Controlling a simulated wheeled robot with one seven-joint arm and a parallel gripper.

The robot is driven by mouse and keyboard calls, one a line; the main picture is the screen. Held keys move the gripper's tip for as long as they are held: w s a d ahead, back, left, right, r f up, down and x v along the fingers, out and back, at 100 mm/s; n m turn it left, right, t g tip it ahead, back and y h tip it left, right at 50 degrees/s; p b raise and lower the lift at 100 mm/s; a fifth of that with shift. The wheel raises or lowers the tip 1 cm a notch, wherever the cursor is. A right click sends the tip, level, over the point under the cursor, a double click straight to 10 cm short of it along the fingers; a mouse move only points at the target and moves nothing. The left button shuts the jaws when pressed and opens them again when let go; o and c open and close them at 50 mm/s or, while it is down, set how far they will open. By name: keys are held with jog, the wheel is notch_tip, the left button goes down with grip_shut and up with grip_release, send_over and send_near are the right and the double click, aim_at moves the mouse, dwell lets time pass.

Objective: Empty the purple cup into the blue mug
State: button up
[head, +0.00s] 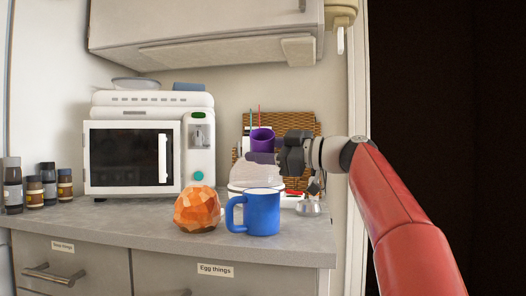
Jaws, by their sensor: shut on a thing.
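The purple cup (262,137) is held in the air by my gripper (274,156), which comes in from the right and is shut on it. The cup looks close to upright, and its contents are hidden. The blue mug (262,213) stands upright on the counter, with its handle to the left. In the picture the cup is above the mug, with a clear gap between them. I cannot tell from this view whether the cup is straight over the mug or farther back. The inside of the mug is hidden.
An orange faceted object (197,210) stands just left of the mug. A pale rounded item (252,175) and a wicker panel (300,126) are behind it. A white microwave (130,157) and several jars (48,184) are left. The counter's front edge (290,258) is close to the mug.

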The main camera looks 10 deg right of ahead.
jog(key=shift+w+f+n+b, duration=0.1)
jog(key=shift+n+b, duration=0.4)
jog(key=shift+b, duration=0.35)
jog(key=shift+n+y+b, duration=0.4)
jog(key=shift+n+b, duration=0.05)
jog(key=shift+n, duration=0.05)
jog(key=shift+r, duration=0.2)
jog(key=shift+w+f+n+b, duration=0.1)
jog(key=shift+f+n+b, duration=0.05)
jog(key=shift+n+b, duration=0.35)
jog(key=shift+y, duration=0.3)
jog(key=shift+n+b, duration=0.5)
jog(key=shift+n, duration=0.2)
jog(key=shift+n, duration=0.3)
jog(key=shift+y+b, duration=0.3)
